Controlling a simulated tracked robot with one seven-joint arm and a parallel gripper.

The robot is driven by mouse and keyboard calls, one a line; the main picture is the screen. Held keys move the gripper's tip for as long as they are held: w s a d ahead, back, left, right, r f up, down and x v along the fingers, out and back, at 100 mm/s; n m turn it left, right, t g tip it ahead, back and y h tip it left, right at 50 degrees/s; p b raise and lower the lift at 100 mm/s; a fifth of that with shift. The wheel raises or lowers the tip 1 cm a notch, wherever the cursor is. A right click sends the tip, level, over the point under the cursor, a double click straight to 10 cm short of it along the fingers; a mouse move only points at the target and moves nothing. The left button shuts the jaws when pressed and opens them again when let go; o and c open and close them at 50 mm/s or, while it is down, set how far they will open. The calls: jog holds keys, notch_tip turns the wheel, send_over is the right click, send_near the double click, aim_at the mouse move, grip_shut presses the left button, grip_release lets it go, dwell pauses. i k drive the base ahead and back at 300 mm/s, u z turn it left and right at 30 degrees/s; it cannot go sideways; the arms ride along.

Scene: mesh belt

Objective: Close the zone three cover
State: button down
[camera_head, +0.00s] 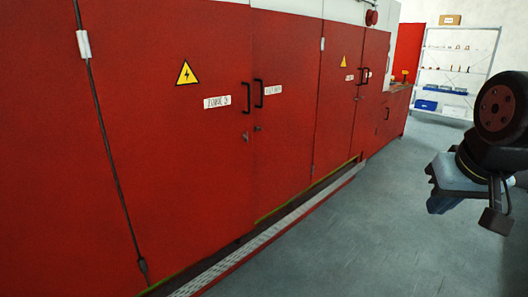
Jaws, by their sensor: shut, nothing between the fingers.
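The red cover (165,140) with a label (217,101) that seems to read zone 3 stands in the long red cabinet wall at the left. It bears a yellow warning triangle (186,73), a black handle (247,98) and a small lock (245,137) near its right edge. It looks about flush with the red door (285,120) beside it; I cannot tell whether a small gap is left. My gripper (442,205) is at the right, shut and empty, well apart from the cover over the grey floor. Part of my arm hides its surroundings.
A metal ledge (270,234) runs along the foot of the cabinet and sticks out over the floor. Further red doors (340,90) continue to the back. A white shelf (456,75) with blue bins stands at the far right. The grey floor (345,240) in front is clear.

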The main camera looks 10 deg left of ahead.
aim_at(173, 79)
jog(key=u, duration=1.4)
jog(key=i, duration=0.1)
jog(key=z, duration=3.05)
jog(key=k, duration=0.8)
jog(key=u, duration=1.55)
jog(key=i, duration=0.95)
jog(key=u, duration=0.15)
